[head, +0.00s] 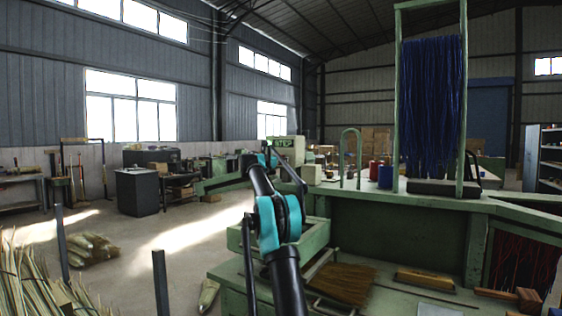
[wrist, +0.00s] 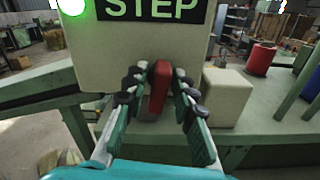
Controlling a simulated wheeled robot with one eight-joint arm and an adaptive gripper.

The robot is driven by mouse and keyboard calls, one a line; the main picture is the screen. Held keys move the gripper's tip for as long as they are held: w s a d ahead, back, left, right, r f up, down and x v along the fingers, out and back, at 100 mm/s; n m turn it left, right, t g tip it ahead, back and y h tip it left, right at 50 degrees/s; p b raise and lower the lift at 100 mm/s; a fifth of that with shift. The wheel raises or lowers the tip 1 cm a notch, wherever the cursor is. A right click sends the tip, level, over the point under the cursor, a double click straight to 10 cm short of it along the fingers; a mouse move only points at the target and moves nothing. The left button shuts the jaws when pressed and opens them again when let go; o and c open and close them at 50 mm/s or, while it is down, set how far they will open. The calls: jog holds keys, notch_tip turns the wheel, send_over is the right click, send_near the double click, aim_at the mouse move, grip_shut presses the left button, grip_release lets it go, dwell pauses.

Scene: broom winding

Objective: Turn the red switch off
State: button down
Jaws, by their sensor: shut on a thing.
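The red switch (wrist: 159,88) is a small upright red lever on the lower front of a cream box (wrist: 130,50). The box bears a black STEP label (wrist: 153,9) and a lit green lamp (wrist: 72,5). My gripper (wrist: 160,92) has its two fingers on either side of the red switch and is shut on it. In the head view the cream box (head: 297,152) stands past my arm's end, my gripper (head: 270,158) is close to it, and the switch is hidden or too small to tell.
A plain cream block (wrist: 226,98) sits just right of the switch on the green bench. A red spool (wrist: 259,60) and a blue spool (head: 385,176) stand farther right. A tall green frame (head: 398,100) with blue strands rises at the right. Open floor lies left.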

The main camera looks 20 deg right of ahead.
jog(key=m, duration=0.8)
jog(key=shift+s+d+f, duration=0.1)
jog(key=shift+f, duration=0.05)
jog(key=m, duration=0.4)
jog(key=shift+m, duration=0.3)
jog(key=shift+f+m, duration=0.15)
jog(key=shift+m, duration=1.45)
jog(key=c, duration=1.5)
grip_release()
jog(key=shift+s, duration=0.1)
jog(key=shift+c, duration=0.2)
